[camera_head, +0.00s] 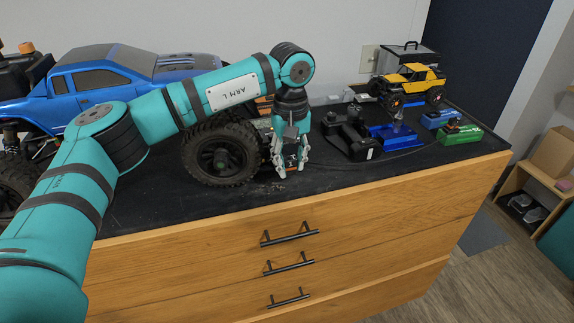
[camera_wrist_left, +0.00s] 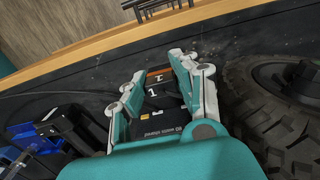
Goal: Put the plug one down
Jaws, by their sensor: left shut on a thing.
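My left gripper (camera_head: 288,164) is low over the black top of the cabinet, just right of the blue truck's front wheel. In the left wrist view its fingers (camera_wrist_left: 160,72) are shut on a dark block with an orange band and white "1" marks, which I take as plug one (camera_wrist_left: 154,91). In the head view the fingers mostly hide the plug. I cannot tell whether it touches the surface. My right gripper is not in view.
The blue truck (camera_head: 110,75) with its big wheel (camera_head: 222,152) stands close on the left. A black device (camera_head: 350,132), a blue stand (camera_head: 392,136), a yellow crawler (camera_head: 408,84) and a green box (camera_head: 460,134) are to the right. The black top (camera_head: 350,167) is clear near the front edge.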

